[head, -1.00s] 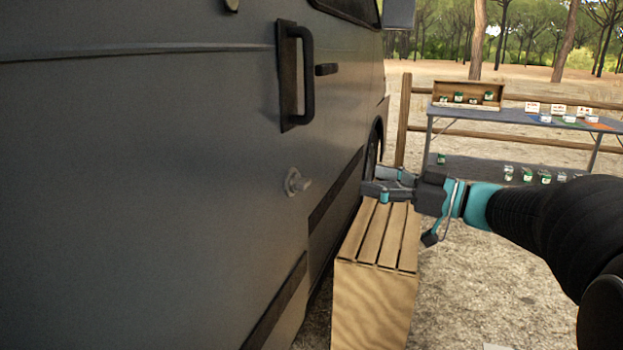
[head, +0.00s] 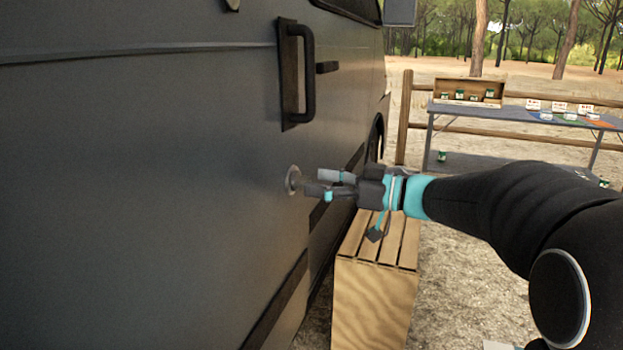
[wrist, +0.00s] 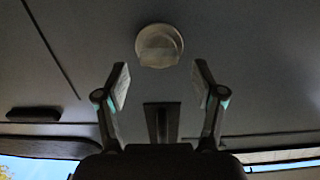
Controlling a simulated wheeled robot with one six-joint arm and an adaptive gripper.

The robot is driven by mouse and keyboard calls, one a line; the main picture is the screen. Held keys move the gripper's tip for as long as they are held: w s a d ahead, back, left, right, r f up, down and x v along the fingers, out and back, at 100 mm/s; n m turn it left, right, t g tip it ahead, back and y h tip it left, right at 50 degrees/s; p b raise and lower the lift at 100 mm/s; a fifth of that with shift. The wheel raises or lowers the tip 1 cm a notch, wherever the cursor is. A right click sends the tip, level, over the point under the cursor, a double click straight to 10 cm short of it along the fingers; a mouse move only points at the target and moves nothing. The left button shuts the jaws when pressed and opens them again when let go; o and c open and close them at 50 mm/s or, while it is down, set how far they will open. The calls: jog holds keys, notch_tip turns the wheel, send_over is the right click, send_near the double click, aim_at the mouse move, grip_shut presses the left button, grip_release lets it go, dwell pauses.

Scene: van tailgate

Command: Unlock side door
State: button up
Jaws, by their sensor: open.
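The round lock knob (head: 292,180) sticks out of the van's grey side door (head: 150,180), below the door handle (head: 308,75). It shows in the wrist view as a pale disc (wrist: 158,46) with a raised grip, just beyond the fingertips and centred between them. My gripper (head: 320,183) is open and empty, pointing at the door. Its fingertips are close to the knob; in the head view they partly cover the knob's outer end. I cannot tell if they touch it. In the wrist view the fingers (wrist: 160,75) stand apart, with the handle (wrist: 162,122) behind them.
A slatted wooden crate (head: 375,290) stands on the ground beside the van, under my gripper. A folding table (head: 520,113) with boxes and cans and a wooden fence are at the back right.

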aim_at(302, 182)
jog(key=shift+x, duration=1.25)
jog(key=c, duration=1.1)
jog(key=shift+c, duration=0.2)
jog(key=shift+n, duration=0.3)
jog(key=n+b, duration=0.6)
jog(key=n, duration=0.2)
jog(key=n+b, duration=0.6)
jog(key=n, duration=0.2)
jog(key=shift+s+f, duration=0.15)
jog(key=shift+s, duration=0.1)
jog(key=shift+n, duration=0.4)
